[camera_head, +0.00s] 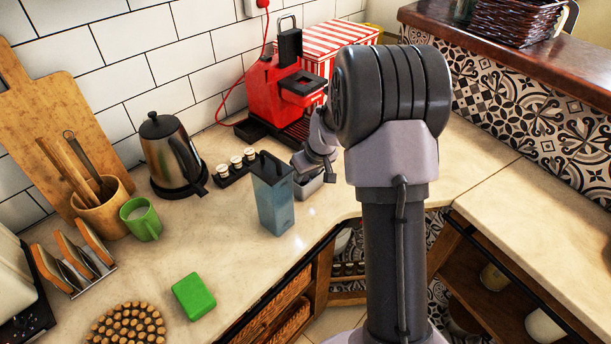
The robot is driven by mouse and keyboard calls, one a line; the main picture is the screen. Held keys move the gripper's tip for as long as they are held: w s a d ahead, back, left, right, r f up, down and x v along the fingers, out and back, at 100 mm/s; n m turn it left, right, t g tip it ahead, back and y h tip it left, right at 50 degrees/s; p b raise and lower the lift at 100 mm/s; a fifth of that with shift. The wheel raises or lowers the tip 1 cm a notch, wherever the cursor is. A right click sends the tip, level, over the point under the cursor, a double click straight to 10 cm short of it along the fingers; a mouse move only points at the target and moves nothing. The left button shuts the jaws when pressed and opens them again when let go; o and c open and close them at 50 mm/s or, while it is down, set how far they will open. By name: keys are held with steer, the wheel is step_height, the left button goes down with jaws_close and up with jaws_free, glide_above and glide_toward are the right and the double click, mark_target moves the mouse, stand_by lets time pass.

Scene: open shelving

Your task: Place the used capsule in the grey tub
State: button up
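A small grey tub (309,187) stands on the counter, just right of a blue-grey translucent container (274,205) with a dark top. My gripper (314,174) is over or beside the grey tub, in front of the red coffee machine (272,92). My arm hides part of this area, and the fingers are too small to tell open from shut. I cannot make out a used capsule at the gripper or inside the tub. Small capsule-like pieces (236,163) stand in a dark holder between the kettle and the blue-grey container.
A steel kettle (170,150), green mug (141,219), utensil pot (105,212) and green block (194,296) are to the left. A red-striped box (338,44) is behind. The right counter (545,210) is clear; the front counter has bare patches.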

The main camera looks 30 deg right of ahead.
steer(key=p+v, duration=0.4)
steer(key=v, duration=0.8)
steer(key=shift+r, duration=0.2)
steer(key=shift+f, duration=0.1)
